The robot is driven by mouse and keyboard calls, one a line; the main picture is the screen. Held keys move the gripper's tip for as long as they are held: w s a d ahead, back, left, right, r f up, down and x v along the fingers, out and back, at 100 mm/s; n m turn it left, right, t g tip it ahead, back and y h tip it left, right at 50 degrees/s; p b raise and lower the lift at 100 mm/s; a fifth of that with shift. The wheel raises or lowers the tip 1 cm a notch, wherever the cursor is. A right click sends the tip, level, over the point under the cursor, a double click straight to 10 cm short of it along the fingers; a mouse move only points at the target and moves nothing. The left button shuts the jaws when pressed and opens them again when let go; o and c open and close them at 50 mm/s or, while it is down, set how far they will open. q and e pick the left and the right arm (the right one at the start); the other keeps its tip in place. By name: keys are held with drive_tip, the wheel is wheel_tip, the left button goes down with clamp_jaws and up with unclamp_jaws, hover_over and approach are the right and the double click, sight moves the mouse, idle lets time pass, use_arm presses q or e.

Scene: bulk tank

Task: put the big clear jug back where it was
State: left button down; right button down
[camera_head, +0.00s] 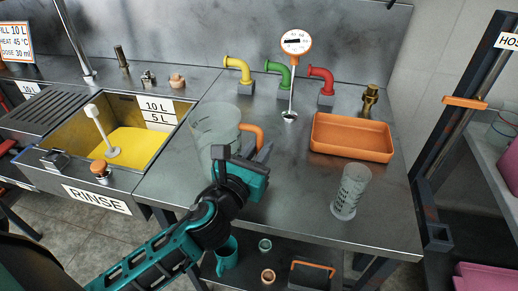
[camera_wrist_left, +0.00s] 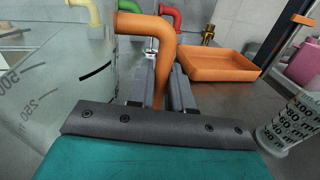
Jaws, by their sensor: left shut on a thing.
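The big clear jug (camera_head: 214,122) with an orange handle (camera_head: 254,132) is over the steel counter (camera_head: 290,195), just right of the sink. My left gripper (camera_head: 247,160) is shut on the handle. In the left wrist view the fingers (camera_wrist_left: 162,88) close on both sides of the orange handle (camera_wrist_left: 158,45). The clear wall of the jug (camera_wrist_left: 65,95), with printed volume marks, fills the left of that view. The jug looks upright. My gripper and arm hide part of its lower side, and I cannot tell whether its base touches the counter.
The sink (camera_head: 170,101) with yellow liquid lies left of the jug. An orange tray (camera_head: 352,138) and a small clear graduated cylinder (camera_head: 350,192) stand to the right. Yellow (camera_head: 240,67), green (camera_head: 279,72) and red (camera_head: 322,78) pipes line the back.

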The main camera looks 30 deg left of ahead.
use_arm(q)
drive_tip(key=c, duration=1)
unclamp_jaws()
drive_tip(key=shift+c, duration=0.2)
drive_tip(key=shift+r, duration=0.15)
drive_tip(key=s, duration=0.3)
drive_tip(key=s+b, duration=0.1)
drive_tip(key=s, duration=0.3)
drive_tip(key=s+b, duration=0.1)
drive_tip(key=s, duration=0.2)
drive_tip(key=shift+s+d, duration=0.25)
drive_tip(key=shift+s, duration=0.75)
